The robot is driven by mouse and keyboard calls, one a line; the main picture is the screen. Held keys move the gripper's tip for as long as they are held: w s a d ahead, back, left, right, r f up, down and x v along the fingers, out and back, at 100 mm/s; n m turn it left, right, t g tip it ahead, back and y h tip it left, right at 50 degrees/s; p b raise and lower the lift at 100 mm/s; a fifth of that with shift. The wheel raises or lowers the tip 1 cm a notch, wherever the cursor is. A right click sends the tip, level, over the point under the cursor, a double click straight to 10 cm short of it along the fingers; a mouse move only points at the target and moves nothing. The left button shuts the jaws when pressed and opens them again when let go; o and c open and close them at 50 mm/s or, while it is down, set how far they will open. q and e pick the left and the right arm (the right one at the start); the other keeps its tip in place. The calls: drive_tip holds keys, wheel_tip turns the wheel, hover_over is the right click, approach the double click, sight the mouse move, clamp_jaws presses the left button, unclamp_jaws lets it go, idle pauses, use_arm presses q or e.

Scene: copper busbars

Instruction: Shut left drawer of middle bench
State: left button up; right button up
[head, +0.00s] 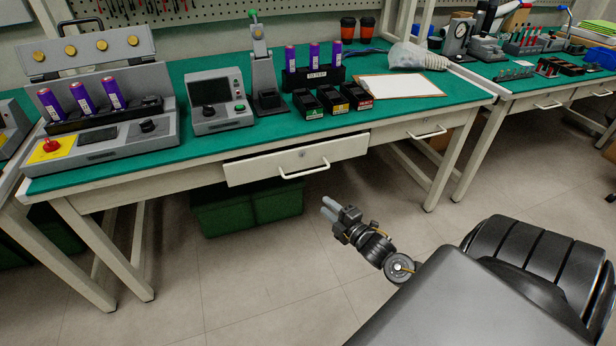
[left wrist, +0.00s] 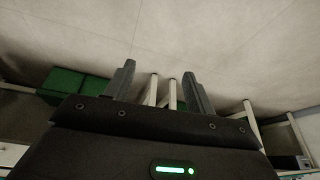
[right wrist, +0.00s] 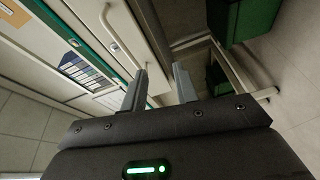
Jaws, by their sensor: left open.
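The middle bench (head: 190,160) has a green top. Its left drawer (head: 252,173) has a pale front with a bar handle (head: 304,171). The front appears to stand a little forward of the bench edge; how far is hard to tell. My right gripper (head: 328,209) is below and in front of this drawer, not touching it. In the right wrist view its fingers (right wrist: 161,85) are apart and empty, and a pale bar handle (right wrist: 119,35) shows beyond them. My left gripper (left wrist: 158,85) shows only in the left wrist view, open and empty, with floor beyond.
The bench's right drawer (head: 415,133) looks nearly flush. Green bins (head: 240,209) stand under the bench. A clipboard (head: 400,86) and small black bins (head: 343,101) lie on top. The floor (head: 250,270) in front is clear. Another bench (head: 520,92) stands right.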

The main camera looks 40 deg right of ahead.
sight(308, 172)
use_arm(q)
drive_tip(key=shift+w+d+r+m+t+h+b, duration=0.1)
drive_tip(key=shift+w+d+r+t+h+b, duration=0.1)
drive_tip(key=shift+w+d+r+t, duration=0.35)
drive_tip(key=shift+w+d+r+m+t+h+b, duration=0.15)
drive_tip(key=shift+w+d+r+t+b, duration=0.2)
drive_tip(key=shift+w, duration=0.35)
drive_tip(key=shift+w+d+r+m+t+h+b, duration=0.15)
drive_tip(key=shift+w+d+r+t, duration=0.2)
drive_tip(key=shift+w+t, duration=0.2)
use_arm(e)
drive_tip(key=shift+w+d+r+n+t+y, duration=0.3)
drive_tip(key=shift+w+r+n, duration=0.5)
drive_tip(key=shift+w, duration=1.1)
drive_tip(key=shift+w+d+r+n+t+y, duration=0.1)
drive_tip(key=shift+w+r+n+t+y, duration=0.3)
drive_tip(key=shift+w+r, duration=1.15)
drive_tip(key=shift+w+d+r+n+t+y, duration=0.2)
drive_tip(key=shift+w+r+n+t, duration=0.3)
drive_tip(key=shift+w, duration=1.8)
drive_tip(key=shift+c, duration=0.4)
clamp_jaws()
use_arm(q)
drive_tip(key=shift+f, duration=0.1)
